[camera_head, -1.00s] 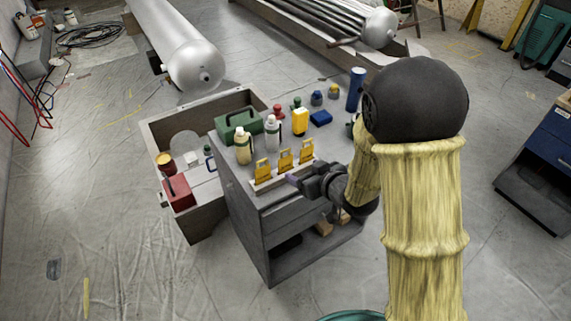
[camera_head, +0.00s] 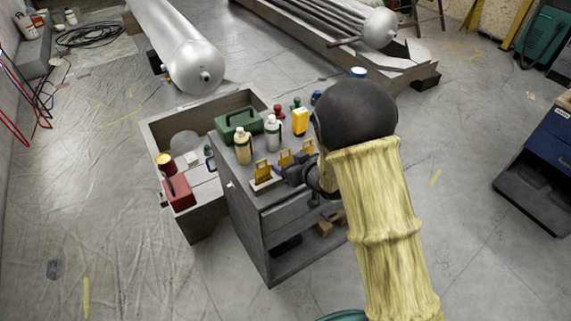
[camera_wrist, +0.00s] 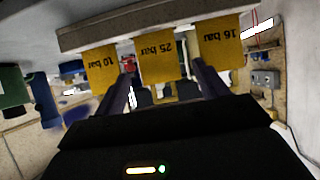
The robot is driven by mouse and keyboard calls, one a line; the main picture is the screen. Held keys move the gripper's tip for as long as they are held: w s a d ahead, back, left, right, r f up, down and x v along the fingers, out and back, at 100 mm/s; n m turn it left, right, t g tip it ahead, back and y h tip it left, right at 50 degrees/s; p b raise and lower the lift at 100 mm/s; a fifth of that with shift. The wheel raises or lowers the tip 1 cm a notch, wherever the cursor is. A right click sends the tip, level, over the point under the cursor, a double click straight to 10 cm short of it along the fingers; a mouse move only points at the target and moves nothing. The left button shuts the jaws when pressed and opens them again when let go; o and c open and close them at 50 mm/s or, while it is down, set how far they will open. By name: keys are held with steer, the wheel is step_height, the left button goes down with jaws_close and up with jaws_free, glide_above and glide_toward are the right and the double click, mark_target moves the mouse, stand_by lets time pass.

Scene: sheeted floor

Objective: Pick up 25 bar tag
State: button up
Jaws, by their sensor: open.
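Three yellow tags stand in a row on a pale holder (camera_head: 266,184) at the front edge of the grey cabinet top. The wrist view shows them upside down: the 25 bar tag (camera_wrist: 160,55) is in the middle, the 10 bar tag (camera_wrist: 100,70) at left and the 16 bar tag (camera_wrist: 220,42) at right. In the head view the middle tag (camera_head: 285,158) is partly hidden. My gripper (camera_wrist: 165,85) is open and empty. Its fingers point at the middle tag, one toward each side of it. I cannot tell whether they touch it.
Bottles (camera_head: 243,147) and a green box (camera_head: 238,122) stand behind the tags on the cabinet (camera_head: 250,220). An open grey crate (camera_head: 165,128) with a red toolbox (camera_head: 178,192) adjoins it at left. The sheeted floor (camera_head: 130,260) is free at front left.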

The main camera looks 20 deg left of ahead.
steer(key=shift+w+a+f, duration=0.25)
steer(key=shift+w+a, duration=0.05)
steer(key=c, duration=1)
steer(key=shift+c, duration=0.2)
steer(key=shift+r, duration=0.1)
step_height(320, 180, up, 10)
steer(key=p, duration=0.1)
